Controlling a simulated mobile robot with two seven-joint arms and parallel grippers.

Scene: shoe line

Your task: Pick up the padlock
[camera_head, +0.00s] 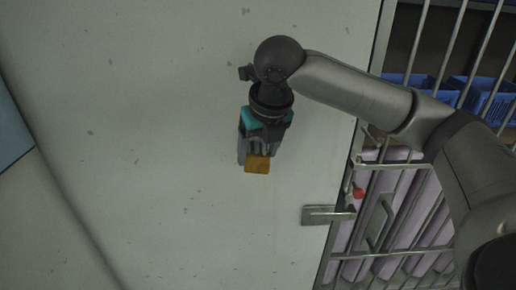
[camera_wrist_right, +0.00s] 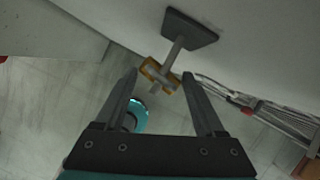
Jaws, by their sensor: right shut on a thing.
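The padlock (camera_head: 257,164) is a small brass-orange block at the fingertips of my right gripper (camera_head: 260,146) in the head view. In the wrist view, the orange padlock (camera_wrist_right: 148,68) is between the two fingertips of the right gripper (camera_wrist_right: 160,74), which is shut on it. A grey rod from a dark square plate (camera_wrist_right: 190,27) overlaps the padlock there. I cannot tell whether the rod passes through it or only across it. The shackle is not clearly visible. My left gripper is not in view.
A pale, speckled panel (camera_head: 170,200) fills the middle of the head view. A metal latch plate (camera_head: 318,215) sits at its right edge, beside a barred cage (camera_head: 405,165) with pinkish rolls. Blue crates (camera_head: 490,100) stand behind the bars.

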